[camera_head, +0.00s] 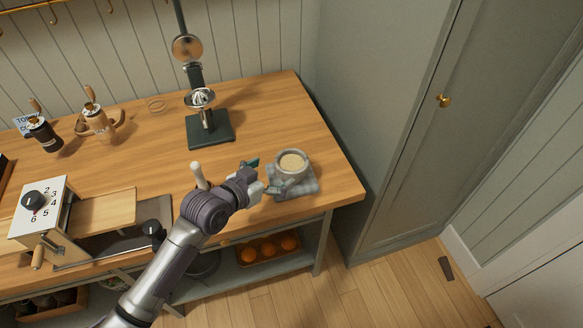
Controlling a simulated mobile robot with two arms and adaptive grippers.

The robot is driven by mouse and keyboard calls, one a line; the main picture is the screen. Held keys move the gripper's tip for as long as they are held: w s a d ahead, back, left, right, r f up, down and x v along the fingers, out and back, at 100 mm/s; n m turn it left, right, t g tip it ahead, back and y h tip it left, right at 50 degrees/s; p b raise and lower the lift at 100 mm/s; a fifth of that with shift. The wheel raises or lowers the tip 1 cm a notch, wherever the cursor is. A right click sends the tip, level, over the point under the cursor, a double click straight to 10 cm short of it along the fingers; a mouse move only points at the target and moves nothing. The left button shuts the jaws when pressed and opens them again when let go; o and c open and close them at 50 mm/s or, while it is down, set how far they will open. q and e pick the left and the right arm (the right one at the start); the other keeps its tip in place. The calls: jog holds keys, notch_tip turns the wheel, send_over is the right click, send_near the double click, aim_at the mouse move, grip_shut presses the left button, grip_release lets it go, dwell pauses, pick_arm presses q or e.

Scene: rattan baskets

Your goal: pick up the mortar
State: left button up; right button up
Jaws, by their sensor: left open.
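The mortar (292,177) is a grey, round bowl with pale beige contents. It stands upright on a folded grey cloth (308,184) near the right end of the wooden counter. My left gripper (266,175) is open and empty at the mortar's left side. One finger is at the back left and the other is near the front left, over the cloth. I cannot tell whether a finger touches the bowl. My right gripper is not in view.
A juicer press (209,126) stands at the back. A pale rod (198,176) rises behind my left arm. A slicer-like box (38,215) and two handled containers (98,122) are at left. A tall cabinet (385,120) borders the counter's right. Oranges (268,249) sit on the shelf below.

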aim_at(299, 156)
pick_arm(q)
jog(key=p+x, duration=0.1)
jog(key=x, duration=0.8)
jog(key=shift+w+a, duration=0.1)
jog(key=shift+w, duration=0.05)
jog(key=c, duration=1.2)
jog(key=shift+r, duration=0.1)
jog(key=shift+c, duration=1.3)
